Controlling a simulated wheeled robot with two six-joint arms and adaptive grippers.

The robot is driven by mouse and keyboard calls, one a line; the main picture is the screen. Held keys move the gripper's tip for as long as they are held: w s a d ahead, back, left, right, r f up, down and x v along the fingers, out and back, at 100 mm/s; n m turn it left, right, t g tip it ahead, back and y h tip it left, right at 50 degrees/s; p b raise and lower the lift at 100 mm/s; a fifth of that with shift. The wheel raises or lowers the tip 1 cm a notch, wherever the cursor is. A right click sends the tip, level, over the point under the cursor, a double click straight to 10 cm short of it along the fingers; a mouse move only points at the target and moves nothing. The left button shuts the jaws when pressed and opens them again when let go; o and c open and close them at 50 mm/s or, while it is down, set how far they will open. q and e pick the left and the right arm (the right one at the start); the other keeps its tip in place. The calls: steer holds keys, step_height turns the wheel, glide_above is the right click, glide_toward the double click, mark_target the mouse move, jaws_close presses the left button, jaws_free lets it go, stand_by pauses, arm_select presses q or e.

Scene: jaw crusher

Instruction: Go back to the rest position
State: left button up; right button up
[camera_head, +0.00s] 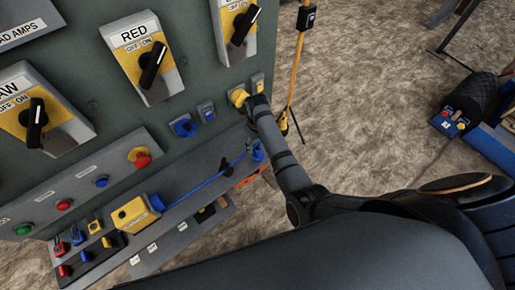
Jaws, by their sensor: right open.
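My right arm reaches from the lower right towards the grey control panel (100,95). My right gripper (250,103) is at the panel's right edge, close beside a yellow round fitting (237,96). It looks small and dark, and I cannot tell whether it touches the fitting. Its jaws are open, and I see nothing held in them. My left gripper is not in view.
The panel carries rotary switches, such as the RED switch (152,66), and push buttons. A blue cable (205,182) runs from a yellow box (133,214) along the lower shelf. A yellow pole (297,60) stands beyond. Brown ground to the right is partly clear.

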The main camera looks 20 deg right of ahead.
steer(key=shift+r, duration=1.5)
